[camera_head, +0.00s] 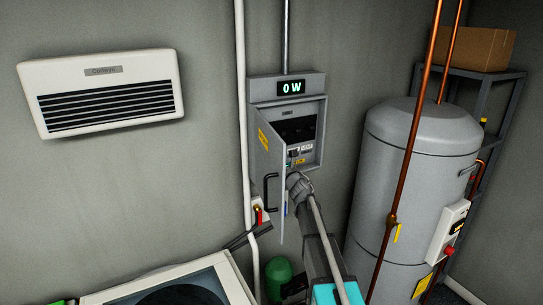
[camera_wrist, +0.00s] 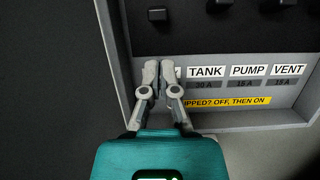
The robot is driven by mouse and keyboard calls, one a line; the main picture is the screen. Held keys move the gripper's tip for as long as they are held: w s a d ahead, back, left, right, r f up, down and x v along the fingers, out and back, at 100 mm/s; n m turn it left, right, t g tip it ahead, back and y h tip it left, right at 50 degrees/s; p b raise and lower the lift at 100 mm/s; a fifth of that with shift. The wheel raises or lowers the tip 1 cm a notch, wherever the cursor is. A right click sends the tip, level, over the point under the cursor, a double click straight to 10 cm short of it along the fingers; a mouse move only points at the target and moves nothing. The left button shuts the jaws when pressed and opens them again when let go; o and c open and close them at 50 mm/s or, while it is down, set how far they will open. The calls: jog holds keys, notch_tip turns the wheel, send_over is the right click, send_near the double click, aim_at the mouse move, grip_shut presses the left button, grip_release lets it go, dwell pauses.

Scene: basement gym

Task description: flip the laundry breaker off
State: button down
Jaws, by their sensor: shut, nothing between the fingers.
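The grey breaker panel (camera_head: 316,124) hangs on the wall with its door (camera_head: 268,165) swung open to the left. A label strip (camera_wrist: 247,72) reads TANK, PUMP and VENT; the label left of TANK is mostly covered by my fingertips. No laundry label is readable, so I cannot tell which switch is the laundry one. My gripper (camera_wrist: 159,68) is shut and empty, its tips below the leftmost visible switch, in front of the label strip.
A display (camera_head: 291,87) above the panel reads 0 W. The open door with its black handle (camera_head: 271,192) stands close left of my arm. A grey tank (camera_head: 405,190) with copper pipes is on the right. A white appliance (camera_head: 228,275) stands low on the left.

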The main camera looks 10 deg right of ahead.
jog(key=s+d, duration=0.1)
jog(key=s, duration=0.5)
jog(key=shift+d, duration=0.4)
jog(key=shift+r, duration=0.1)
jog(key=s+d+f+m+g+h+b, duration=0.2)
jog(key=s+f+m+g+h+b, duration=0.15)
jog(key=f+m, duration=0.45)
jog(key=s+d+f+m+g+h+b, duration=0.2)
jog(key=s+f+m+h, duration=0.3)
jog(key=m, duration=0.4)
jog(key=s+d+f+m+g+h+b, duration=0.2)
jog(key=s+f+m+g, duration=0.1)
jog(key=f+m, duration=0.55)
jog(key=s+a+f+m+g+y+b, duration=0.1)
jog(key=s+a+f+m+g+b, duration=0.1)
jog(key=s, duration=0.5)
jog(key=s+a+f+m+g+y+b, duration=0.1)
jog(key=s+a+f+m+g+b, duration=0.1)
jog(key=s+a+f+m+g, duration=0.2)
jog(key=s+a+f+m+g+y+b, duration=0.2)
jog(key=s+a+f+m+g, duration=0.2)
jog(key=s+f+m, duration=0.4)
jog(key=s+f+g, duration=0.1)
jog(key=s, duration=0.3)
jog(key=shift+f, duration=0.25)
